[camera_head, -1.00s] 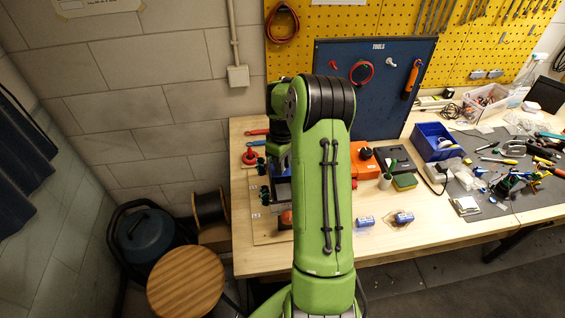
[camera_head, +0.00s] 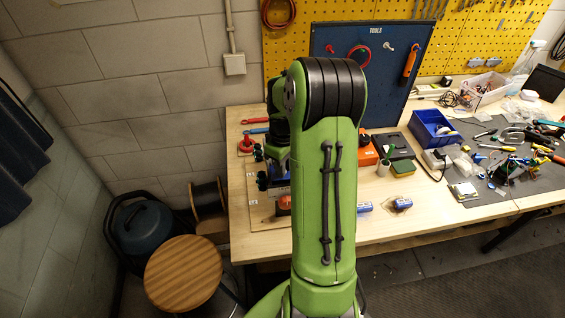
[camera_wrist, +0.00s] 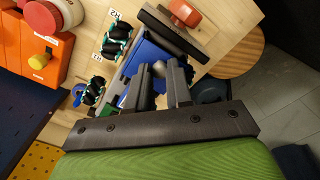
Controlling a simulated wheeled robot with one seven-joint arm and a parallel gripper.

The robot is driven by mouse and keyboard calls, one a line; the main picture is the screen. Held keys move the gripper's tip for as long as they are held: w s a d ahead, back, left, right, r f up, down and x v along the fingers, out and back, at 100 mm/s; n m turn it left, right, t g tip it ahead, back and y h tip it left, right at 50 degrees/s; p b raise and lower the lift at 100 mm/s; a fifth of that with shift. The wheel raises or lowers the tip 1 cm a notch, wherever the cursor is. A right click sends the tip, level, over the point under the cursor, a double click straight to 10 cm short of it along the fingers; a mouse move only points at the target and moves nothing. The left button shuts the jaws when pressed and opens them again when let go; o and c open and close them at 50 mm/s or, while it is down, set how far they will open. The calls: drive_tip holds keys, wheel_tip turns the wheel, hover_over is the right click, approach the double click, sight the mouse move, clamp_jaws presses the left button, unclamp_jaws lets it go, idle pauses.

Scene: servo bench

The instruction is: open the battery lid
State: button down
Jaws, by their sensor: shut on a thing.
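A blue box (camera_wrist: 151,53) with a dark bar-like panel (camera_wrist: 172,33) along one long side shows in the wrist view. I cannot tell for sure which part is the battery lid. My gripper (camera_wrist: 163,70) is over the blue box. Its two fingers are close together, with a small grey rounded piece (camera_wrist: 158,69) between the tips. The fingers hide part of this piece and of the box. In the head view my green arm hides the gripper and most of the box.
Blue cylinders (camera_head: 364,207) lie right of my arm. An orange box (camera_wrist: 45,45) stands at the wrist view's left.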

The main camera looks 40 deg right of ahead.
drive_tip(key=shift+w, duration=0.15)
drive_tip(key=c, duration=1.1)
unclamp_jaws()
drive_tip(key=shift+o, duration=0.3)
wheel_tip(320, 180, up, 16)
drive_tip(key=p, duration=0.1)
drive_tip(key=shift+f, duration=0.15)
